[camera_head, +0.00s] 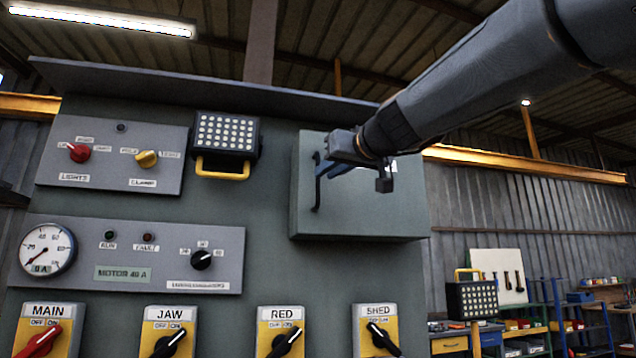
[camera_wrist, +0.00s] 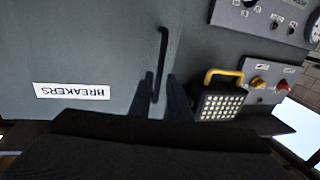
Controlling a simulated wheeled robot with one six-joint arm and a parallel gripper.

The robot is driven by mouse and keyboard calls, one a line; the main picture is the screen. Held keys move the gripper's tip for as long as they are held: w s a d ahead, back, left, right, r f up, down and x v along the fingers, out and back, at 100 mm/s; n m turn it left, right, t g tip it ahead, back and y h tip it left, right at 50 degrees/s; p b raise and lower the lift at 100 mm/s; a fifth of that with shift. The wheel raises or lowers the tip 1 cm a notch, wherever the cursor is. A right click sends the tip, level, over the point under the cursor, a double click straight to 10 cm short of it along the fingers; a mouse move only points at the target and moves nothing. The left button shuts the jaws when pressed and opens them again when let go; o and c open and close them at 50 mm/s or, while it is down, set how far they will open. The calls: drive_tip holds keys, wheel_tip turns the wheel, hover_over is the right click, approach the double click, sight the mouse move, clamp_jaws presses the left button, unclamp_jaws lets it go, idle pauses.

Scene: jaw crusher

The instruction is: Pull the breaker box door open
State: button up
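The breaker box (camera_head: 400,215) is a grey-green box on the right of the panel, and its door looks shut. A dark vertical bar handle (camera_head: 317,193) is at the door's left edge. In the wrist view the door (camera_wrist: 90,45) appears upside down with a white BREAKERS label (camera_wrist: 72,91), and the handle (camera_wrist: 162,50) stands out from it. My gripper (camera_head: 326,168) is at the handle's upper part. In the wrist view my gripper (camera_wrist: 160,88) has its fingers apart, one on each side of the handle, with gaps visible. Contact is not clear.
A lamp with a yellow handle (camera_head: 226,145) is left of the box. Switch plates and a gauge (camera_head: 47,249) fill the left of the panel. A row of rotary switches, including SHED (camera_head: 378,330), is below. A sloping hood (camera_head: 200,88) overhangs the panel. Shelves stand at the far right.

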sight(318, 200)
drive_tip(key=p+x, duration=0.2)
drive_tip(key=x, duration=0.4)
clamp_jaws()
